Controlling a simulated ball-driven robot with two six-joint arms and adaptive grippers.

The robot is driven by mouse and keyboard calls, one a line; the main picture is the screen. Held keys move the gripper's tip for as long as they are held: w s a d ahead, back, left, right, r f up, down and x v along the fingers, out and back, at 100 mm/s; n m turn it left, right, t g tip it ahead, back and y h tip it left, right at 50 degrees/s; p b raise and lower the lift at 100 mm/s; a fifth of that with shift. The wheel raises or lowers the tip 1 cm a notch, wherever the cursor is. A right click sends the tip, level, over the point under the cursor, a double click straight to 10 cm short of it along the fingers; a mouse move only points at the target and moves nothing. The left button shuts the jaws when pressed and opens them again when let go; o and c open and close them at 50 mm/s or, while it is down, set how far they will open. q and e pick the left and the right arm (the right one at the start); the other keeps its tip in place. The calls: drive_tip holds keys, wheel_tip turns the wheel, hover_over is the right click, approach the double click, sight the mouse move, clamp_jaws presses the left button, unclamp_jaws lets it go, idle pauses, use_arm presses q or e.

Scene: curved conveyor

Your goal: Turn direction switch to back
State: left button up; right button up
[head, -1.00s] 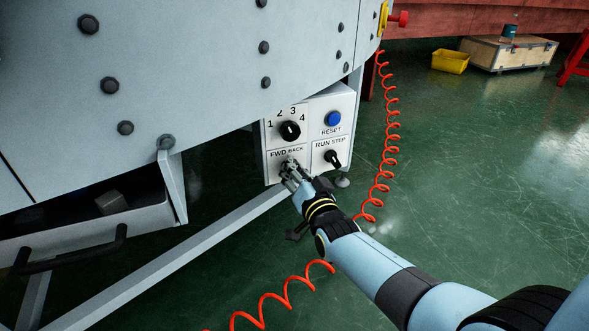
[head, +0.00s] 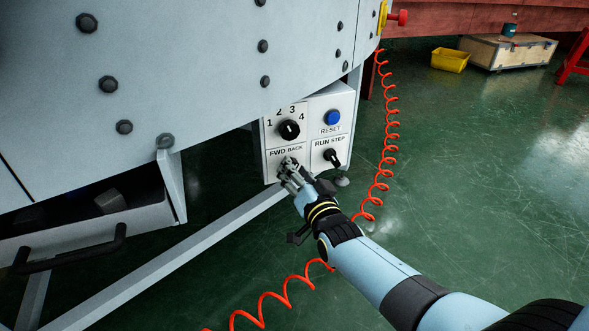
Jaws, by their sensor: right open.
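The direction switch (head: 287,161) is a small dark knob under the FWD BACK label on the white control panel (head: 275,173). My right gripper (head: 287,172) is open and right at this switch, coming in from below and the right. Its fingers hide much of the switch, so I cannot tell which way it points or whether the fingers touch it. My left gripper is not in view.
A numbered dial (head: 289,130), a blue RESET button (head: 333,118) and a RUN STEP switch (head: 332,157) sit close by on the panel. A red coiled cable (head: 386,150) hangs to the right. An open drawer (head: 90,225) is at left.

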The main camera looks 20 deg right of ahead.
drive_tip(key=s, duration=1)
drive_tip(key=shift+s+d, duration=0.2)
drive_tip(key=shift+s, duration=0.2)
